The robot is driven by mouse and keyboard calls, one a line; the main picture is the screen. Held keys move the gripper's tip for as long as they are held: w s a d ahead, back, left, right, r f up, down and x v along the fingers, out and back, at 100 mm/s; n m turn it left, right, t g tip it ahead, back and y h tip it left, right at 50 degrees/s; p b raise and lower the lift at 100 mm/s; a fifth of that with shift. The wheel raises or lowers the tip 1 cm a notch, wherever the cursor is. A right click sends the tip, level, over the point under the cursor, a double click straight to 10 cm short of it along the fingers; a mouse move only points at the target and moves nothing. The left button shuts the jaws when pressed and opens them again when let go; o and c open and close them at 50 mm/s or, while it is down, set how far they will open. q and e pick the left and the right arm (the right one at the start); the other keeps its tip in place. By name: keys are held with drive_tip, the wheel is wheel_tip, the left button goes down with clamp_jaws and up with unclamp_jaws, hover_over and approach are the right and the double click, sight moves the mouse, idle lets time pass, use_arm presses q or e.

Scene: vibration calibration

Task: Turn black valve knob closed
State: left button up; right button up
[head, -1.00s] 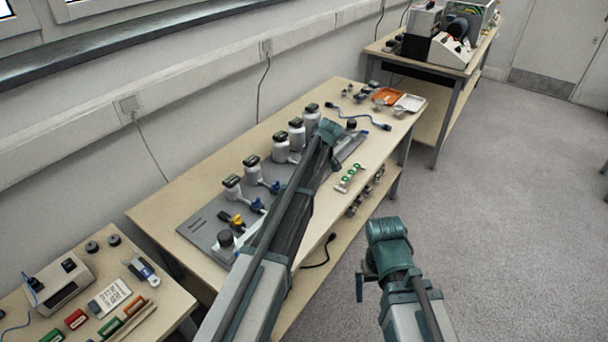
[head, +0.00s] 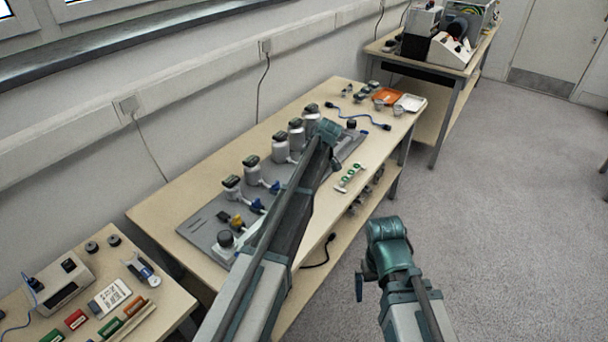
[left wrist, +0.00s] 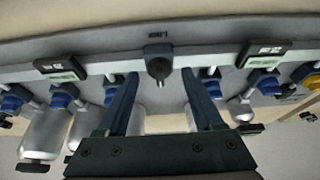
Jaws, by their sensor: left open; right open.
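A black valve knob (left wrist: 159,66) sits on a light grey bar in the left wrist view, with a small label beside it. My left gripper (left wrist: 160,76) is open, and the knob lies between its two fingertips in the picture. I cannot tell whether either finger touches it. In the head view my left arm reaches over the grey board (head: 203,222) and covers much of it, and I cannot pick out this knob there. My right gripper (head: 362,284) hangs over the floor beside the bench, away from the board.
Grey bottles with black caps (head: 252,167) stand along the back of the board. Blue valve handles (left wrist: 62,96) flank the knob. A green-marked strip (head: 350,178) lies near the bench's front edge. An orange tray (head: 386,97) is at the far end. The floor at right is clear.

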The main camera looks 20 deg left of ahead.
use_arm(q)
drive_tip(key=p+v, duration=1.2)
drive_tip(key=v, duration=0.1)
drive_tip(key=shift+d+r, duration=0.2)
drive_tip(key=shift+r, duration=0.15)
drive_tip(key=shift+s+a+f, duration=0.1)
drive_tip(key=shift+f, duration=0.1)
drive_tip(key=b+x, duration=1.2)
drive_tip(key=x, duration=0.1)
drive_tip(key=shift+a+f, duration=0.1)
drive_tip(key=shift+f, duration=0.1)
drive_tip(key=shift+r, duration=0.15)
